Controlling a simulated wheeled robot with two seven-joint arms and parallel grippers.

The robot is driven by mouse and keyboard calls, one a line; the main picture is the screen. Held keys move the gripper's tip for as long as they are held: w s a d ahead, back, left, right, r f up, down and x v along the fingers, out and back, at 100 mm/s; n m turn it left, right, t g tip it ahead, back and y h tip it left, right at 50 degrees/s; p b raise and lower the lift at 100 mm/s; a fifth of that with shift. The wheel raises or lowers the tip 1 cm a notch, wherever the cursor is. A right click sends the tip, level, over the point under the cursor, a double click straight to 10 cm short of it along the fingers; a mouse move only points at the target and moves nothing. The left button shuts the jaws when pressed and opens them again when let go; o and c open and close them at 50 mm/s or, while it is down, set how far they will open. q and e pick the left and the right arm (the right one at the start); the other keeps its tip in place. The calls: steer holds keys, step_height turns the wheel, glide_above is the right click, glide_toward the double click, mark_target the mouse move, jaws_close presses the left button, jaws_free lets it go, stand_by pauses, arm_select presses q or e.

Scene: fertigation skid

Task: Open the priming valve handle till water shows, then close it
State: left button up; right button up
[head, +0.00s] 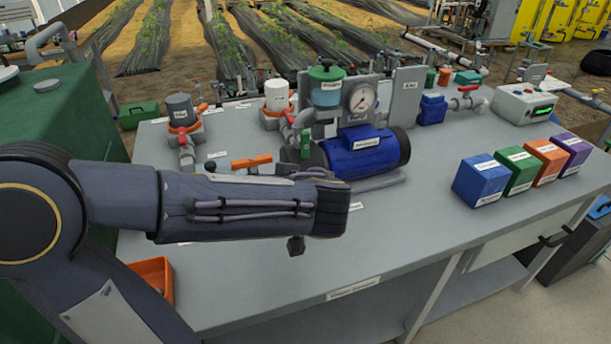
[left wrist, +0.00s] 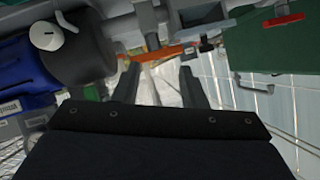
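An orange lever handle (head: 251,161) stands above the bench just left of the blue pump (head: 365,151). Its label is too small to read. In the left wrist view an orange bar (left wrist: 165,53) that looks like this handle lies beyond my left fingertips. My left gripper (left wrist: 158,80) is open, with its two fingers apart and nothing seen between them. I cannot tell whether a finger touches the handle. In the head view my left forearm crosses in front of the bench and hides the fingers. A clear, blue-tinted pot with a green lid (head: 326,88) stands behind the pump. My right gripper is not in view.
A pressure gauge (head: 363,98) stands behind the pump. Two orange-collared filters (head: 184,121) (head: 277,104) stand at the back left. Blue (head: 481,181), green (head: 517,171), orange (head: 546,163) and purple (head: 573,153) boxes line the right. The front bench top (head: 400,230) is clear.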

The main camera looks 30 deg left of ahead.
mark_target(306, 144)
arm_select(q)
steer(key=w+d+r+n+t+y+b, duration=0.2)
steer(key=w+d+t+y+b, duration=0.1)
steer(key=w+d+t, duration=0.4)
steer(key=shift+g, duration=0.8)
steer(key=p+x, duration=0.1)
steer(key=x, duration=0.7)
steer(key=shift+w+a, duration=0.1)
steer(key=shift+w, duration=0.3)
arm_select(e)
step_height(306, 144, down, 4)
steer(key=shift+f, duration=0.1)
arm_select(q)
steer(key=shift+c, duration=0.5)
jaws_close()
